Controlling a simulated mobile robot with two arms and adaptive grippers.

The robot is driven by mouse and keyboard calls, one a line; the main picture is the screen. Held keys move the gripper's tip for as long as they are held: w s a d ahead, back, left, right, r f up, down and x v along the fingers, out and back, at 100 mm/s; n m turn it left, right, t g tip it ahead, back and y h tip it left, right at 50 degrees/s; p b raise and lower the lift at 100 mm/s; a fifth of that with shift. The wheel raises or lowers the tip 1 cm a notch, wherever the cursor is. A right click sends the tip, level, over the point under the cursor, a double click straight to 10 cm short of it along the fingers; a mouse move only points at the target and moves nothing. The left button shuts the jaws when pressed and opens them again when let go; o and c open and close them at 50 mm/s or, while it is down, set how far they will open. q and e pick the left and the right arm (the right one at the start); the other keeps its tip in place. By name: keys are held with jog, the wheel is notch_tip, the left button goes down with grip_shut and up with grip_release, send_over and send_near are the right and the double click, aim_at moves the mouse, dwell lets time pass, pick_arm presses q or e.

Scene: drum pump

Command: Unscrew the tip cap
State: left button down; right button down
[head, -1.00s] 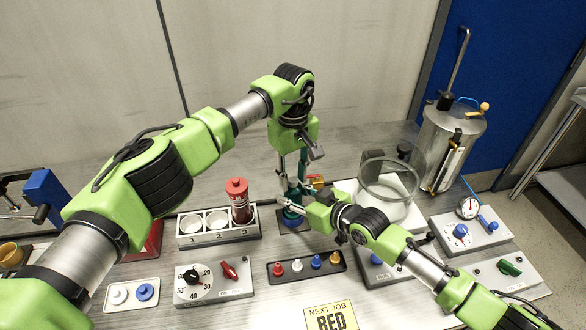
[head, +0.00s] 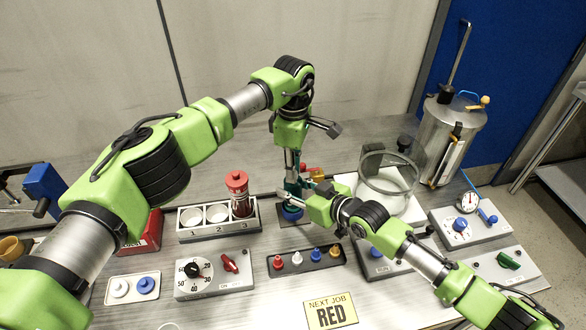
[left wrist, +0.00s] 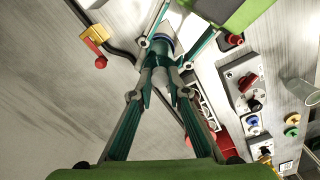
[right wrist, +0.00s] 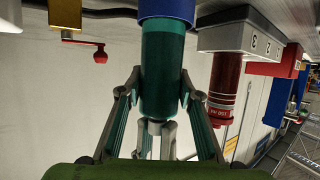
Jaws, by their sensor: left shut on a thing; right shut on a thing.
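A dark green cartridge (right wrist: 162,70) stands upright in a blue collar (right wrist: 167,9) in the right wrist view, which sees it upside down. My right gripper (right wrist: 158,92) has a finger on each side of the cartridge and is shut on it. A small pale tip cap (right wrist: 154,127) shows at the cartridge's free end, mostly hidden by grey fingertips. My left gripper (left wrist: 160,80) comes from above and is shut on this cap, in line with the cartridge. In the head view, the blue collar (head: 291,212) shows below both grippers, whose fingers hide most of the cartridge.
A white rack (head: 190,236) with a red cartridge (head: 238,196) stands left of the grippers. A glass cylinder (head: 388,178) and a metal tank (head: 447,150) stand right. A valve with a red handle (left wrist: 100,62) is close by. Control boxes and a tray of coloured caps (head: 330,264) lie in front.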

pick_arm(q)
jog(key=n, duration=2.8)
jog(key=shift+r, duration=0.3)
jog(key=shift+r, duration=0.85)
